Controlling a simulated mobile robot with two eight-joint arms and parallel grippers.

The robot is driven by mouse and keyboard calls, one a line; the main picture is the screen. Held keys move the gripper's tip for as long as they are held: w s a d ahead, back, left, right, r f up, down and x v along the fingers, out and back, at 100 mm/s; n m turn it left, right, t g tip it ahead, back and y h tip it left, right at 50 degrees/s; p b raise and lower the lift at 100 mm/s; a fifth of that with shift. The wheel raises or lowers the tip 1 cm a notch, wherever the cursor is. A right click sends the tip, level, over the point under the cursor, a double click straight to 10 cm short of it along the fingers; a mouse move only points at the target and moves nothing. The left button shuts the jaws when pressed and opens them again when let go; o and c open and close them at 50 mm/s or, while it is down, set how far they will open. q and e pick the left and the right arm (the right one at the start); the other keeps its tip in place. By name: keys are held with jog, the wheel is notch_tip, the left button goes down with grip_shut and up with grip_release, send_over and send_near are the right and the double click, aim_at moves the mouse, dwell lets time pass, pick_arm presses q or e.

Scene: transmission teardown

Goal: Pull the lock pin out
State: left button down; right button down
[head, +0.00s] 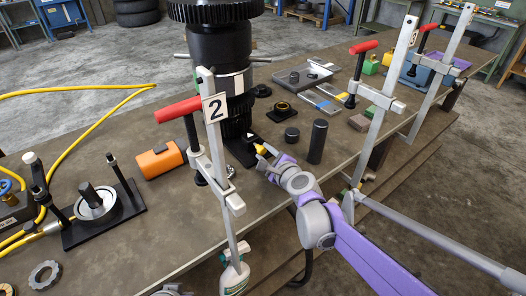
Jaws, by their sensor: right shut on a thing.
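The black transmission (220,62) stands upright on the workbench (262,215), its toothed rim at the top. My right gripper (263,154) reaches in from the lower right to the black block (241,151) at the foot of the transmission. It is shut on a small part with a yellow end (260,149), which appears to be the lock pin. The pin's shaft is hidden or too small to make out, so I cannot tell how deep it sits. My left gripper is not seen.
Clamp number 2 with a red handle (178,110) stands left of my right gripper. A black cylinder (317,141) and a short black plug (291,135) stand close to my right wrist. A press fixture (97,208), an orange block (158,161) and a grey tray (303,74) lie around.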

jog(key=c, duration=0.8)
grip_release()
jog(key=shift+s+d, duration=0.1)
jog(key=shift+s, duration=0.1)
jog(key=v, duration=1)
jog(key=shift+s+d+r, duration=0.1)
jog(key=shift+s+d, duration=0.1)
jog(key=shift+s, duration=0.15)
